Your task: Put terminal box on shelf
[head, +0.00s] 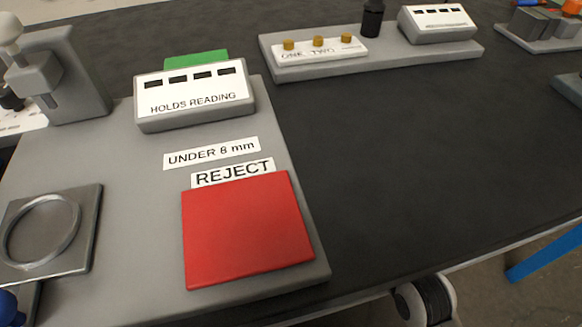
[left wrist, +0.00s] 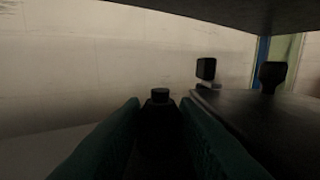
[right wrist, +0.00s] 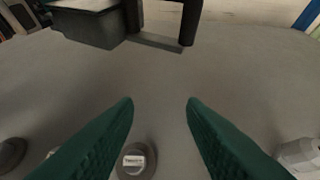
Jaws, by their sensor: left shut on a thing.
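My left gripper (left wrist: 160,118) is shut on a dark object (left wrist: 158,112) with a short round cap on top, seen between the teal fingers in the left wrist view. It is too dark to tell whether this is the terminal box. My right gripper (right wrist: 160,104) is open and empty, with its green fingers apart over a grey surface. Neither gripper shows in the head view. I cannot clearly identify a terminal box or the shelf in any view; a dark overhanging panel (left wrist: 225,12) crosses the top of the left wrist view.
The head view shows a grey board with a red REJECT pad (head: 247,230), a HOLDS READING block (head: 195,95) and a ring plate (head: 85,235). Dark tabletop (head: 420,150) is clear at right.

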